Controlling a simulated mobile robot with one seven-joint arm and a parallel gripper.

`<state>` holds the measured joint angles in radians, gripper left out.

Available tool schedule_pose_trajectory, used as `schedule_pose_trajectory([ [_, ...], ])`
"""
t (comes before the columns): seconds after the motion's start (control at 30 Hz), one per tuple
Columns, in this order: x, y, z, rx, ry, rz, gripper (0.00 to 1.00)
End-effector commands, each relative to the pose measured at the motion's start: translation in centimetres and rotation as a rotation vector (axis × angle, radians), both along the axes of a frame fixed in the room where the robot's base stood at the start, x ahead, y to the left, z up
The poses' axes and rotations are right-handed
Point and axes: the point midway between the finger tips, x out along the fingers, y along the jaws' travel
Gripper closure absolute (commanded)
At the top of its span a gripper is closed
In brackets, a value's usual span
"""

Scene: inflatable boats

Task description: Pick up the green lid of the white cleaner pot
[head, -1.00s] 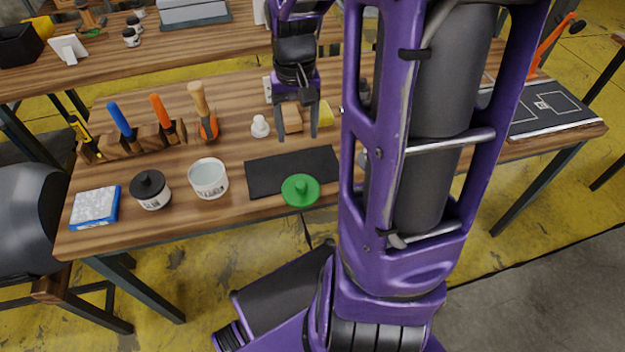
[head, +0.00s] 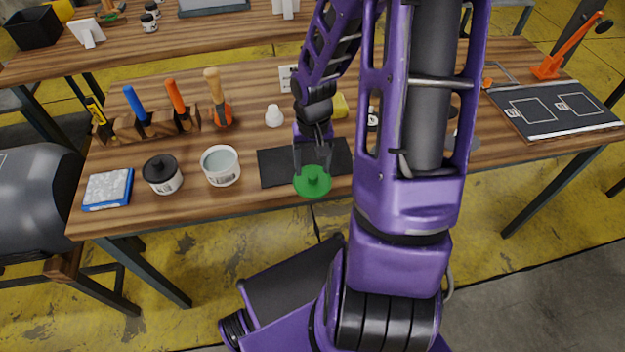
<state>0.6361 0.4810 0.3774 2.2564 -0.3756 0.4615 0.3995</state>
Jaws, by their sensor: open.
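The green lid (head: 312,183) is a round disc with a small raised knob. It lies at the front edge of the workbench, partly on a black mat (head: 275,168). My gripper (head: 312,170) is open, pointing down, with its fingertips just above or beside the lid's knob; I cannot tell whether they touch it. The white cleaner pot (head: 221,168) stands open to the left of the mat, with a pale inside and a printed label. Part of the bench right of the lid is hidden behind my arm.
A white pot with a black lid (head: 162,174) and a blue-and-white box (head: 107,189) stand further left. Behind them is a wooden rack (head: 160,124) with upright tools. A small white object (head: 274,116) stands behind the mat. A black board (head: 555,108) lies at right.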

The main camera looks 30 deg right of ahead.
Motion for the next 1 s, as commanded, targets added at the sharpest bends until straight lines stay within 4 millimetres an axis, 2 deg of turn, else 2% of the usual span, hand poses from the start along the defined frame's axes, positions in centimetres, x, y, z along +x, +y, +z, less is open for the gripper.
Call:
schedule_pose_trajectory([
  [0.03, 0.0, 0.0, -1.1, 0.002, 0.003, 0.001, 0.33],
  [0.13, 0.0, 0.0, -2.1, 0.0, 0.001, 0.001, 0.33],
  [0.43, 0.0, 0.0, -2.4, -0.001, 0.0, 0.0, 0.33],
  [0.8, 0.0, 0.0, -2.4, -0.001, 0.0, 0.0, 1.0],
  [1.0, 0.1, 0.0, -2.4, -0.001, 0.0, 0.0, 1.0],
])
